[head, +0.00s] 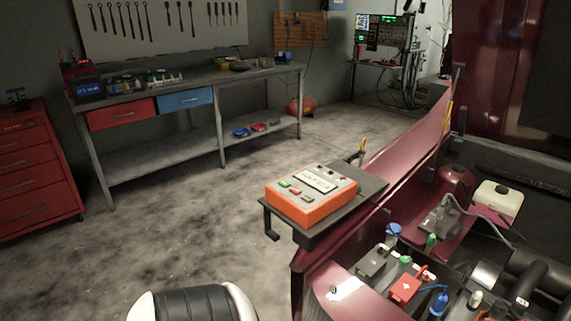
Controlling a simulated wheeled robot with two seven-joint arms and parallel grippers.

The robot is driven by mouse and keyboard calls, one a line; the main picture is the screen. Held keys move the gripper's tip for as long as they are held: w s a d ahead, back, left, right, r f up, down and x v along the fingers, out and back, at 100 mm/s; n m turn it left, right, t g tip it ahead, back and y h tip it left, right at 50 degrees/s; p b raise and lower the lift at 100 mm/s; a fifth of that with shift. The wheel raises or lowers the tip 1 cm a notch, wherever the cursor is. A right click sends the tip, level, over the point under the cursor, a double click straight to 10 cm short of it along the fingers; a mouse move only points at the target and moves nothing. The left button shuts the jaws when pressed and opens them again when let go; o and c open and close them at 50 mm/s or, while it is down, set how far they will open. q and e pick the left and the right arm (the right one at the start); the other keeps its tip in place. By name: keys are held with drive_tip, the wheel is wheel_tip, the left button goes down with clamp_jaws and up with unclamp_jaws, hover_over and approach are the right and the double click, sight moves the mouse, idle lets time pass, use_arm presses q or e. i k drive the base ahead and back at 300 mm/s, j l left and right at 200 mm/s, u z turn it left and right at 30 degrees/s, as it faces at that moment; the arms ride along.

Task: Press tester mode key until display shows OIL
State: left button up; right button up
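The tester (312,195) is an orange box with a pale top. It sits on a dark tray (365,190) fixed at the edge of the dark red vehicle body. Its display (318,180) is a light panel with dark characters, too small to read with certainty. I cannot tell which is the mode key.
The dark red vehicle (405,160) fills the right side, with engine parts, a red-capped box (406,289) and a white reservoir (498,200). A grey workbench (215,80) and red drawer cabinet (35,165) stand at the back left. The floor between is clear.

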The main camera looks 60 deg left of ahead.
sight(307, 198)
drive_tip(key=j+u, duration=0.2)
drive_tip(key=u, duration=0.2)
drive_tip(key=i+j+u, duration=0.1)
drive_tip(key=u, duration=0.3)
drive_tip(key=i+j+u, duration=0.1)
drive_tip(key=j+u, duration=0.25)
drive_tip(key=i+j+u, duration=0.1)
drive_tip(key=u, duration=0.3)
drive_tip(key=i+j, duration=0.15)
drive_tip(key=i, duration=0.05)
